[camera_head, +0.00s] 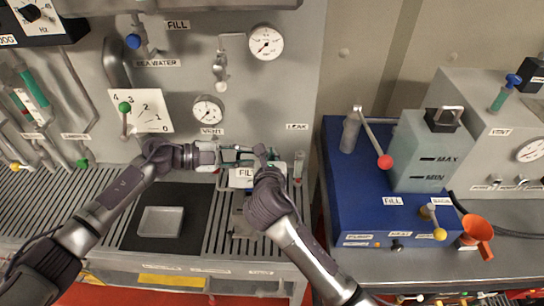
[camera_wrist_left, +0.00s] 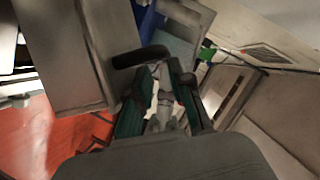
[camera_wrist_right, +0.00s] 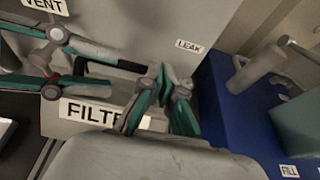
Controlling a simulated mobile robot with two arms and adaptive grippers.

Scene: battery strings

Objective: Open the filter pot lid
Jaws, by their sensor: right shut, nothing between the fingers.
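The filter pot shows in the right wrist view as a pale grey box with a FILTER label (camera_wrist_right: 95,112). A dark bar handle (camera_wrist_right: 125,66) sits along its top, and the lid looks down. In the head view my grippers largely hide the pot. My left gripper (camera_head: 240,155) reaches in from the left at the handle, fingers apart. In the left wrist view the black handle (camera_wrist_left: 140,57) lies beside its fingertips; I cannot tell whether they touch it. My right gripper (camera_wrist_right: 165,80) is shut and empty, near the right end of the handle.
A blue unit (camera_head: 350,190) with a red-knobbed lever (camera_head: 384,161) and a grey tank (camera_head: 425,150) stands right, across a gap. A dark mat with a shallow metal tray (camera_head: 161,222) lies left on the slatted bench. Gauges and a numbered dial plate (camera_head: 150,112) are on the wall behind.

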